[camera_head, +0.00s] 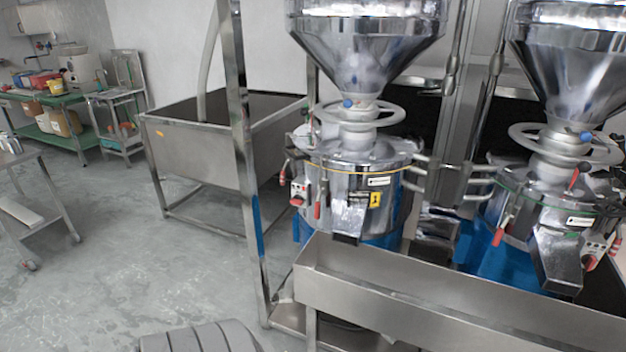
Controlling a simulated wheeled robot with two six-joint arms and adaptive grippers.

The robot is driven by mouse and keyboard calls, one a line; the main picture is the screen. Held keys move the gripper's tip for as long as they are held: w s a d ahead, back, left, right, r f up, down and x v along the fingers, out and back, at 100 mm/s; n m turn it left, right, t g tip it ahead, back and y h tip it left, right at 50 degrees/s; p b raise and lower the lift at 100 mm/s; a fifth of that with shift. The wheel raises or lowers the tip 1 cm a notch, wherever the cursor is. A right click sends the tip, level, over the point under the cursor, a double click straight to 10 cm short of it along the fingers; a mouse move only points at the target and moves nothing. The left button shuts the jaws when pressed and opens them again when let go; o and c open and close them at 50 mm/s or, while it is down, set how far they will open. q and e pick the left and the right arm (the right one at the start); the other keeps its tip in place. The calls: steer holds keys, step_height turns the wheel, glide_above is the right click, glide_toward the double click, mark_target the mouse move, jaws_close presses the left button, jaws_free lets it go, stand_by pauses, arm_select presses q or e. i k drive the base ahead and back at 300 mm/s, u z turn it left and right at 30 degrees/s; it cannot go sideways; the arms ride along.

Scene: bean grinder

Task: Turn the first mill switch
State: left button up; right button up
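The nearer-left mill (345,178) is a shiny steel drum under a steel hopper (365,50), with a yellow tag (376,199) on its front that seems to read 1. Its switch box (298,191) is a small pale box with a red part, on the drum's left side. The switch position is too small to tell. A red-handled lever (317,210) hangs just right of the box. A second mill (545,200) stands at the right, with its own switch box (596,245) on its right side. Neither gripper is in view.
A long steel trough (400,305) runs in front of both mills. A steel upright post (243,150) stands left of the first mill, before a steel tank (190,150). A steel table (35,185) and green workbench (60,100) are at left. The floor (130,250) between is clear.

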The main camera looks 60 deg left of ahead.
mark_target(297, 200)
steer(key=u, duration=0.55)
steer(key=i, duration=0.85)
steer(key=u, duration=0.9)
